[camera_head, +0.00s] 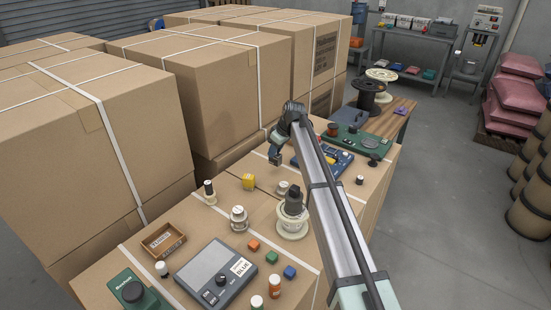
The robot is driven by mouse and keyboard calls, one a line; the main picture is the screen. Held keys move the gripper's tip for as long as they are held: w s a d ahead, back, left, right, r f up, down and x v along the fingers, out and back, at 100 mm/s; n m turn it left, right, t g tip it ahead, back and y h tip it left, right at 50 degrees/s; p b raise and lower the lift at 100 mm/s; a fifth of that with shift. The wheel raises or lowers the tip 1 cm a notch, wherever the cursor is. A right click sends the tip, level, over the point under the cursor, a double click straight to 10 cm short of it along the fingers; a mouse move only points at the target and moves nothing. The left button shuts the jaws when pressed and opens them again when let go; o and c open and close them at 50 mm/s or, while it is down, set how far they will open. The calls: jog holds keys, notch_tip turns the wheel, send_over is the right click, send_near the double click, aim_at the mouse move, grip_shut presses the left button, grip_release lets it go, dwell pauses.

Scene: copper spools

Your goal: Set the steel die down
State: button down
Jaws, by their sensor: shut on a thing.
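My gripper (275,156) hangs at the end of my arm, above the cardboard box top and up and right of a yellow block (248,182). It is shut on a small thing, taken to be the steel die. The die itself is too small and too hidden between the jaws to make out. The gripper looks clear of the box top, but its exact height cannot be told. Below it stand a small grey and white spool (283,188) and a larger spool (238,218). A cream spool with a dark piece on top (292,226) stands beside my arm.
A scale (215,272) with a "BLUE" card, a wooden tray (163,240), and orange (254,245), green (271,258) and blue (290,271) cubes fill the front. A blue device (333,163) lies behind my arm. Tall cartons (225,95) rise on the left.

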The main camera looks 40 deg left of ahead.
aim_at(277, 154)
jog(key=shift+f, duration=1.85)
jog(key=c, duration=0.8)
grip_release()
jog(key=shift+f, duration=0.15)
jog(key=v, duration=1.2)
jog(key=shift+d, duration=0.1)
